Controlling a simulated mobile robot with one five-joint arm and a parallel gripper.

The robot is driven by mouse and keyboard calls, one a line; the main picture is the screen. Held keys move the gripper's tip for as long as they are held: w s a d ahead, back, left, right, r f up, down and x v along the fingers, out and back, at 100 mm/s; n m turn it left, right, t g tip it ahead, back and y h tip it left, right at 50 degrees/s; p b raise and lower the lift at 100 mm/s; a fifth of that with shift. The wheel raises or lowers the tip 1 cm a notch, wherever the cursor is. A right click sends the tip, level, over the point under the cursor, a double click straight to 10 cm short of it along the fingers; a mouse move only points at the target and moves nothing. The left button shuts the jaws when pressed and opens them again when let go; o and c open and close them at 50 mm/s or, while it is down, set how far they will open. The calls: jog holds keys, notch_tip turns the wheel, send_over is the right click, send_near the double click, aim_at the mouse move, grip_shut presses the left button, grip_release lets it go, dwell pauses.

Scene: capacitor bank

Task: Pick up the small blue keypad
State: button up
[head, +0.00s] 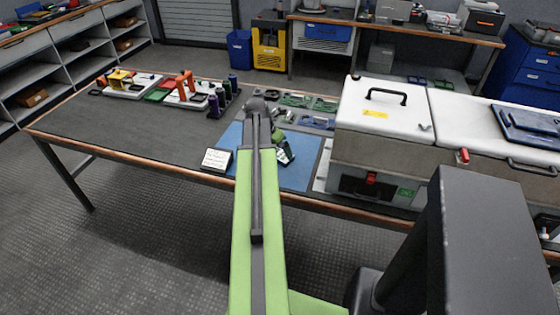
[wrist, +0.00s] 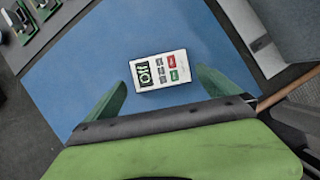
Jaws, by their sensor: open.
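A small keypad (wrist: 160,71) lies on the blue mat (wrist: 60,88) in the wrist view. Its body is white, not blue, with a dark round-marked panel on the left and red, green and grey keys on the right. My gripper (wrist: 161,78) is open, its two green fingers apart on either side of the keypad's near part, with nothing held. Whether the fingers are level with the keypad is hard to tell. In the head view my arm reaches over the mat (head: 302,176) and partly hides the keypad area.
A white labelled block (head: 216,159) sits by the mat's left front edge. Behind the mat is a grey tray (head: 325,106) with green and blue parts. A large white-topped cabinet (head: 382,105) stands close on the right. The table's left part (head: 110,130) is mostly bare.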

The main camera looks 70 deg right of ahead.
aim_at(280, 154)
jog(key=b+x, duration=0.3)
jog(key=x, duration=0.1)
jog(key=shift+f, duration=0.25)
jog(key=shift+s+r, duration=0.1)
jog(key=shift+r, duration=0.1)
jog(key=c, duration=1.2)
jog(key=r+p, duration=0.1)
jog(key=p, duration=0.1)
jog(key=r+p, duration=0.2)
jog(key=s+r+p, duration=0.1)
jog(key=r, duration=0.1)
jog(key=shift+d+r+p, duration=0.15)
jog(key=shift+r+p, duration=0.1)
jog(key=shift+p, duration=0.15)
jog(key=s+d+r+p, duration=0.3)
jog(key=s+r+p, duration=0.2)
jog(key=s, duration=0.5)
jog(key=shift+d+r+p, duration=0.15)
jog(key=shift+r+p, duration=0.1)
jog(key=shift+p, duration=0.05)
